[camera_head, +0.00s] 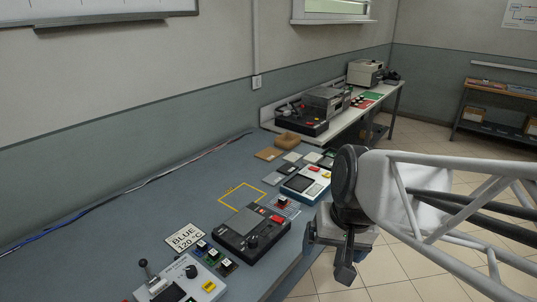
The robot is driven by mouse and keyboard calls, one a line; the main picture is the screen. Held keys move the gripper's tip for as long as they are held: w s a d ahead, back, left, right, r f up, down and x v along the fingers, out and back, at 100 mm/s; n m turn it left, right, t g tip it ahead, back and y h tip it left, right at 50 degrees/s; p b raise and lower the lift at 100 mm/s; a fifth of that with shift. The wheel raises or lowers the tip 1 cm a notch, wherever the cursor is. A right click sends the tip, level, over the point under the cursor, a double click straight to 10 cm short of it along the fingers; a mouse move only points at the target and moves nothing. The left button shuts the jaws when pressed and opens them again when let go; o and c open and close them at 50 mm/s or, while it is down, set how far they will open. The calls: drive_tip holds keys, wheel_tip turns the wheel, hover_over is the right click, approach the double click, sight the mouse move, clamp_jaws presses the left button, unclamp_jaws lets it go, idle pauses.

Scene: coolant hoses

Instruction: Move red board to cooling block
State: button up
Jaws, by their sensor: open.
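My gripper (336,254) hangs at the right of the blue-grey bench, over its front edge, open with nothing seen between its fingers. A finned or striped plate (290,209), possibly the cooling block, lies on the bench left of my gripper. A small piece with a pale top and some red (280,201) appears to rest on it. Several small boards stand in a row in front of the black device: a blue one (202,247), a green one (213,256) and a dark one (226,265). I cannot tell for certain which board is red.
A black device (252,233) with a red button and a blue-white device (306,183) flank the plate. A sign (185,238) reads "BLUE 120 °C". A white lever box (180,283) stands at the front. A yellow outline (242,195) encloses bare bench.

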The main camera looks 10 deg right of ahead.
drive_tip(key=shift+s+d+r+n+h, duration=0.1)
drive_tip(key=shift+s+d+n+h, duration=0.2)
drive_tip(key=shift+s, duration=0.35)
drive_tip(key=shift+s+d+r+n+h, duration=0.1)
drive_tip(key=shift+s+d+n+h, duration=0.2)
drive_tip(key=shift+s, duration=0.35)
drive_tip(key=shift+s+d+r+n+h, duration=0.1)
drive_tip(key=shift+s+d+n+h, duration=0.25)
drive_tip(key=shift+s, duration=0.3)
drive_tip(key=shift+a, duration=0.1)
